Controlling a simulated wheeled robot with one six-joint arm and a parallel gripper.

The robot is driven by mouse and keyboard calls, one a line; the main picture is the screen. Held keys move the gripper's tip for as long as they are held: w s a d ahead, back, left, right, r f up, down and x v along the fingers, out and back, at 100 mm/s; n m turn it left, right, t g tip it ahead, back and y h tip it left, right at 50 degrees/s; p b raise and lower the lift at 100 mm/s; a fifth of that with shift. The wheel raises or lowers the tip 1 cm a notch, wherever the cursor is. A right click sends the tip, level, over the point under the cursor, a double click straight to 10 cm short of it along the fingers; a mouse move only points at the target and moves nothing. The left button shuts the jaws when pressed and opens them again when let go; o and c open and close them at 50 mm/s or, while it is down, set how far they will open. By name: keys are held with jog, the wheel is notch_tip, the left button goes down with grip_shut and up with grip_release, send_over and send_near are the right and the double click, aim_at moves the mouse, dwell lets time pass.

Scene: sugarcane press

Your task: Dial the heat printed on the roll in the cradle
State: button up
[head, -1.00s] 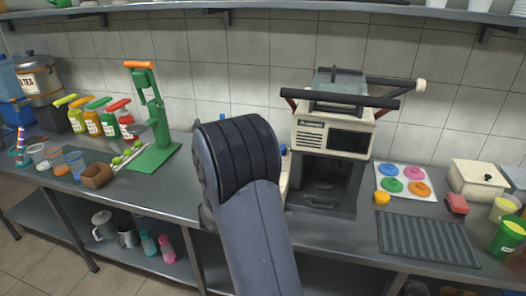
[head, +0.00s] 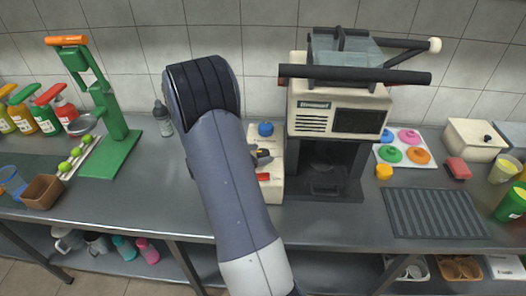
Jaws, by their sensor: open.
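A cream box (head: 271,190) stands left of the press-like machine. It has a blue knob (head: 265,129) on top and a red part (head: 263,177) low on its front. The machine (head: 338,104) is cream and black, with a dark display panel, a vent, and black bars on top. I cannot make out a roll in a cradle or any printed heat. My arm crosses the centre and covers the box's left side. My gripper is hidden behind it.
A green press (head: 115,130) and several coloured bottles stand at the left. Right of the machine are a tray of coloured discs (head: 404,147), a ribbed dark mat (head: 434,213) and a white lidded box (head: 474,139). The counter front is mostly clear.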

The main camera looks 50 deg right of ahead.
jog(key=shift+x, duration=1.2)
jog(key=shift+c, duration=0.6)
jog(key=c, duration=0.9)
jog(key=shift+m+g, duration=0.3)
jog(key=m+g+y, duration=0.1)
jog(key=m+g, duration=0.1)
jog(key=g, duration=0.1)
jog(key=m+g+y, duration=0.1)
jog(key=m+g, duration=0.2)
jog(key=shift+m+y, duration=0.3)
jog(key=m+g+y, duration=0.4)
jog(key=m+y, duration=0.1)
jog(key=shift+m, duration=0.3)
